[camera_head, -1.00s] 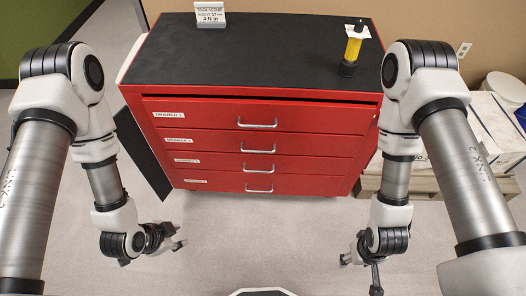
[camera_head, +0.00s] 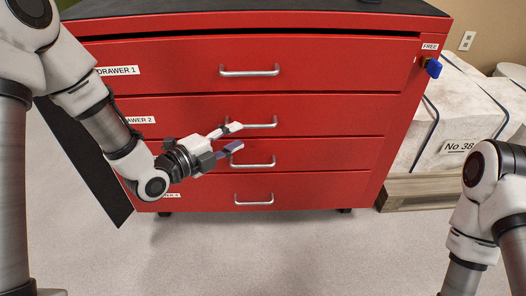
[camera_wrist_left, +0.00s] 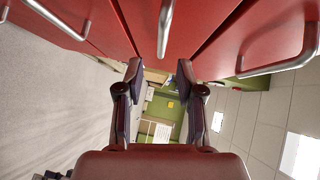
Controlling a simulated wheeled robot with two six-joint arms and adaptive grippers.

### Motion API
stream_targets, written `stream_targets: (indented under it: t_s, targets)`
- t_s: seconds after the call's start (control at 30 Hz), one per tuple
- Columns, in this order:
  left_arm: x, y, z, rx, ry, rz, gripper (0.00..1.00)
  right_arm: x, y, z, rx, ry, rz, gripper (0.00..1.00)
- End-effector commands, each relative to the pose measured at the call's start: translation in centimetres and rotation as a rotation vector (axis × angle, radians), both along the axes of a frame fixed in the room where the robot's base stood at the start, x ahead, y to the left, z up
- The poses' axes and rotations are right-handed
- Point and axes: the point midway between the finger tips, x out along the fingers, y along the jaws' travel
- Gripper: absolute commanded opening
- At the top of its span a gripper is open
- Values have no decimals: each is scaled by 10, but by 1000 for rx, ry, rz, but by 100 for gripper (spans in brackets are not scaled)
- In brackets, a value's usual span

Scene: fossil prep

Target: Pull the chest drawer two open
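Drawer two (camera_head: 330,115) is the second drawer of a red chest and looks shut. Its label is partly covered by my left arm. Its silver bar handle (camera_head: 262,126) shows in the head view. My left gripper (camera_head: 238,138) is open and empty, its fingers pointing right, close to the handle, with one fingertip overlapping the handle's left end in the picture. In the left wrist view, this handle (camera_wrist_left: 165,28) lies ahead of the gap between the two spread fingers (camera_wrist_left: 159,68); nothing is between them. My right gripper is out of view below the right arm.
Drawer one (camera_head: 330,65) is above, with its handle (camera_head: 249,71); drawer three's handle (camera_head: 253,162) is just below my gripper. A blue key (camera_head: 433,67) sits at a lock marked FREE. Pale wrapped blocks (camera_head: 455,125) on a pallet (camera_head: 430,190) stand right. Floor in front is clear.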

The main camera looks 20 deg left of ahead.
Motion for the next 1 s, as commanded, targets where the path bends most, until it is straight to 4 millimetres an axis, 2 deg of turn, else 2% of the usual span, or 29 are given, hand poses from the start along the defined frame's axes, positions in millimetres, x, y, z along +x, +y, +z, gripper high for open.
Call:
stream_targets:
  t_s: [0.17,0.43,0.57,0.77,0.87,0.9,1.0]
  targets:
    - [16,-10,-3,6,-4,-4,37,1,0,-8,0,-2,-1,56]
    - [59,-34,-10,5,-3,-2,37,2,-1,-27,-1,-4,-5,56]
    - [67,-38,-9,2,-1,-1,37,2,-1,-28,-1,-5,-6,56]
    - [67,-38,-9,0,1,0,37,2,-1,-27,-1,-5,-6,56]
    - [67,-38,-9,0,1,0,5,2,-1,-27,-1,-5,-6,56]
    - [67,-38,-9,0,1,0,0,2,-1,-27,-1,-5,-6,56]
    - [67,-38,-9,0,1,0,0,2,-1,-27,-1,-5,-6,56]
